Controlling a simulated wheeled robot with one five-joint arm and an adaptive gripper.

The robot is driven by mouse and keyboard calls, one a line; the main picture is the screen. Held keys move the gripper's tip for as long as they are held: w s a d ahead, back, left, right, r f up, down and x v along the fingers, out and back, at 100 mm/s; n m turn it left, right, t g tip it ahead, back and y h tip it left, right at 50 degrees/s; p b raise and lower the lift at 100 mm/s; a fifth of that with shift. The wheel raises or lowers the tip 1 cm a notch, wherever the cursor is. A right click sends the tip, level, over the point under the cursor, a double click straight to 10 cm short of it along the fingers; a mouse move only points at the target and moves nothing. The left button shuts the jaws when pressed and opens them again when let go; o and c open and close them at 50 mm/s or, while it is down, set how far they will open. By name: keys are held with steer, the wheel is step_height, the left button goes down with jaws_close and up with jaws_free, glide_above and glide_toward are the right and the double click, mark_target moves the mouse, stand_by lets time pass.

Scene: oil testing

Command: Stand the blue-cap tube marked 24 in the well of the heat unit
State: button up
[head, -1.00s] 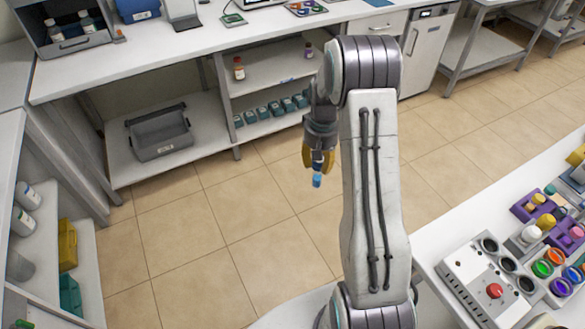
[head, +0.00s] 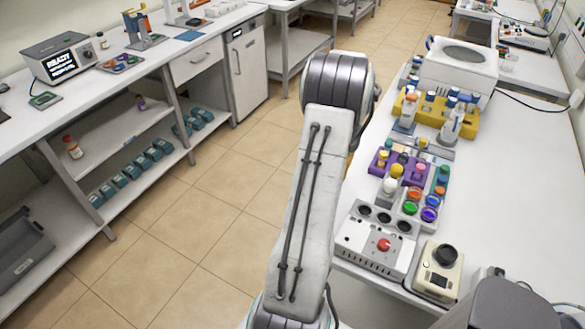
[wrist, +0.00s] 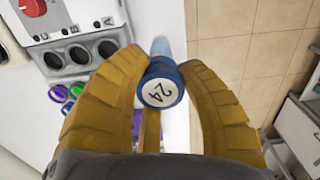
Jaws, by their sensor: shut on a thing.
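The blue-cap tube (wrist: 160,93) marked 24 is in my gripper (wrist: 164,70) in the wrist view. The yellow fingers are shut around its cap, with the number facing the camera and the pale body pointing away. In the head view my arm hides the tube and nearly all of the gripper. A white-grey unit (head: 358,252) with a red knob and three dark round wells sits at the near left edge of the right bench. It also shows at the wrist view's upper left (wrist: 55,27), left of the tube. No label confirms it is the heat unit.
Behind the unit stand a purple rack (head: 378,167) and several coloured cups. A beige device (head: 425,283) with a black top is right of it. A yellow rack (head: 465,131) with bottles is farther back. Tiled floor (head: 215,225) is free between the benches.

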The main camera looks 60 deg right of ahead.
steer(key=s+d+f+m+b, duration=0.1)
steer(key=s+m, duration=0.3)
steer(key=s, duration=1.1)
steer(key=shift+s+d+b, duration=0.35)
steer(key=shift+d+b, duration=0.15)
steer(key=shift+b, duration=0.2)
steer(key=shift+f+b, duration=1.3)
steer(key=shift+f, duration=0.4)
stand_by(1.2)
stand_by(0.6)
steer(key=o, duration=1.2)
steer(key=shift+o, duration=0.2)
steer(key=shift+r, duration=0.1)
